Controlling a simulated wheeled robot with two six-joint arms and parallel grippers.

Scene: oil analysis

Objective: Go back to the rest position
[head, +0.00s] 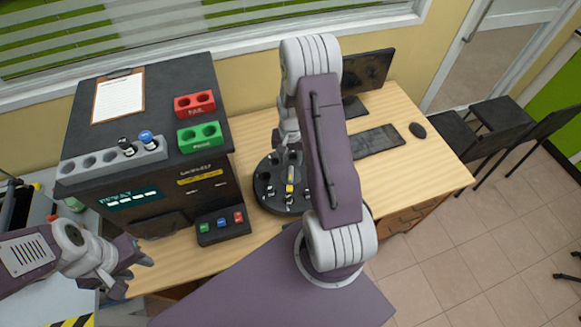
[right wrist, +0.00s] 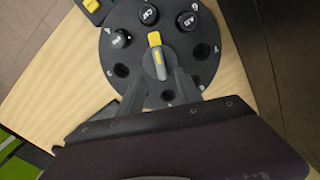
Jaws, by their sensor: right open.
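My left gripper (head: 130,272) is at the lower left in the head view, beside the front left of the dark machine. Its fingers are apart, and I see nothing between them. My right gripper (right wrist: 160,88) is open in the right wrist view, its fingers pointing at the round dark carousel (right wrist: 116,88). The carousel's yellow-topped centre handle (right wrist: 155,55) lies between and just beyond the fingertips; I cannot tell if they touch. In the head view my right arm hides much of this gripper and part of the carousel (head: 262,208).
A dark analysis machine (head: 85,195) bears a grey rack (head: 95,170) with two vials, a red holder (head: 195,104), a green holder (head: 200,137) and a clipboard (head: 118,96). A button box (head: 222,227) stands in front. A keyboard (head: 375,141) and monitor are behind my right arm.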

